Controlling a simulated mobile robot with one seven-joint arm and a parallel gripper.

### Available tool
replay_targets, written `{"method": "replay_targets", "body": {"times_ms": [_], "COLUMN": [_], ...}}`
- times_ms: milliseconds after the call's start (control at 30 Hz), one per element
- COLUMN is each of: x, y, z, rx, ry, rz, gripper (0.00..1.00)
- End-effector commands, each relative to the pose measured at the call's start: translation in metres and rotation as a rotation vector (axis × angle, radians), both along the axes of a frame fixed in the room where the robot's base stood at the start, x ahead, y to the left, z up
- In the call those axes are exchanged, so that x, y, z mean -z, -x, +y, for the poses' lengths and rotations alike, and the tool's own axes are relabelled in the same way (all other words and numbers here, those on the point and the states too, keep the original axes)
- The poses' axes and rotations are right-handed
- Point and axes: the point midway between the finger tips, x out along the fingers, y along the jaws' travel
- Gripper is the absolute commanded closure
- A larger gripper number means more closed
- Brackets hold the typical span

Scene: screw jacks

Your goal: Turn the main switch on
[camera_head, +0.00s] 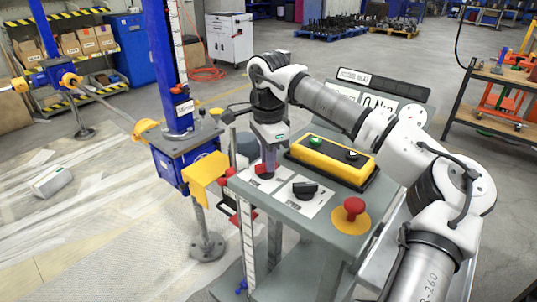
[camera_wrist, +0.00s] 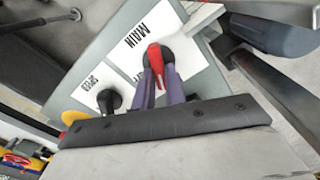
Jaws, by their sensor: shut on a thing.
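The main switch (camera_head: 263,170) is a red handle on a white plate at the left of the grey console's sloped top. In the wrist view the red handle (camera_wrist: 156,62) shows between the fingers, beside a label reading "MAIN". My gripper (camera_head: 268,166) points down over it. Its two purple fingers (camera_wrist: 160,82) are closed on the handle. The fingers hide part of the switch in the head view, and I cannot tell its on or off position.
A black speed knob (camera_head: 305,188) sits right of the main switch, with a red mushroom button (camera_head: 354,206) on yellow beyond it. A blue screw jack (camera_head: 175,150) stands left of the console (camera_head: 330,222).

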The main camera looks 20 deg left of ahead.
Motion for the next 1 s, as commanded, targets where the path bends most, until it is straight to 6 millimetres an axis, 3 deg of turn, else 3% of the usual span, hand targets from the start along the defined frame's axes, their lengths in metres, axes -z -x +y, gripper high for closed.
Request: {"method": "replay_targets", "body": {"times_ms": [500,1000], "x": [-0.0010,-0.0005], "y": [-0.0011,-0.0012], "z": [0.0027,0.0032], "rx": [-0.383,-0.481], "ry": [-0.002,-0.002], "rz": [0.000,0.000], "gripper": [1.00,1.00]}}
